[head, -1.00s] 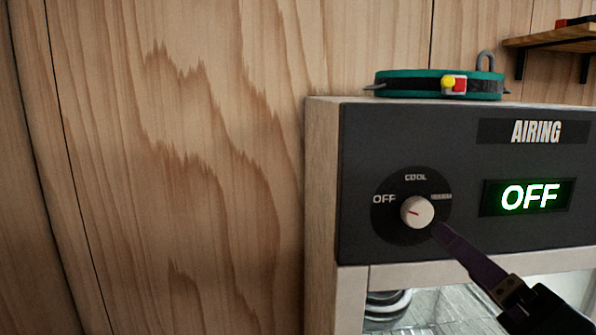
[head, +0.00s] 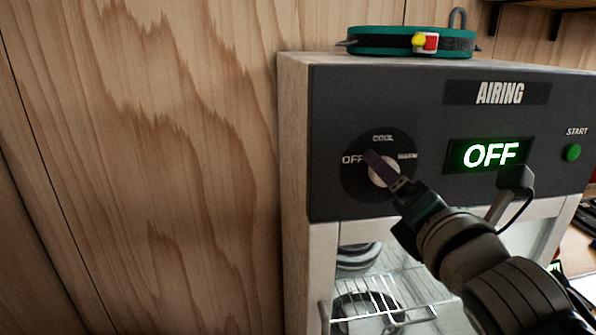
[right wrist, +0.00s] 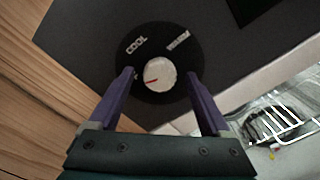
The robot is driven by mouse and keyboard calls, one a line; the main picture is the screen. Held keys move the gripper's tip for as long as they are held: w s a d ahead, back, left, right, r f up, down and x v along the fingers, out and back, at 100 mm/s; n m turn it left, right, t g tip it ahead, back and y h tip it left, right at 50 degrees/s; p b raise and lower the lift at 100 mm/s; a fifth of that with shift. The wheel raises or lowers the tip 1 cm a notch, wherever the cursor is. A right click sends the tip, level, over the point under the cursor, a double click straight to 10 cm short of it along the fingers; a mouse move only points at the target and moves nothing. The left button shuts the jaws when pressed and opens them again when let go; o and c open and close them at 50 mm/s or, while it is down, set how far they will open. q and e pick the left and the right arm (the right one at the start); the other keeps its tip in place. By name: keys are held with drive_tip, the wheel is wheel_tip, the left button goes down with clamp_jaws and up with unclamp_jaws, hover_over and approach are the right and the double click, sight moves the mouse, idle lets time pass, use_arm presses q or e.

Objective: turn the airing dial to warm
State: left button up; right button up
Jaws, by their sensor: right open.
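The airing dial is a white knob (head: 383,174) on a round black plate with OFF, COOL and a blurred third label, on the dark front panel of the cabinet (head: 330,120). In the right wrist view the knob (right wrist: 160,73) has a red pointer mark, directed toward the OFF side. My right gripper (right wrist: 165,88) is open, with one purple finger on each side of the knob and a gap visible to each. In the head view its finger (head: 378,165) covers part of the knob. The green display (head: 491,154) reads OFF. My left gripper is not in view.
A green round START button (head: 573,152) is at the panel's right. A teal ring-shaped item (head: 400,41) with a red and yellow part lies on top of the cabinet. Below the panel, a wire rack (head: 385,300) shows inside. Wooden wall fills the left.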

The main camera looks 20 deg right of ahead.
clamp_jaws()
idle(0.6)
drive_tip(key=shift+m+p, duration=0.9)
drive_tip(key=shift+m, duration=13)
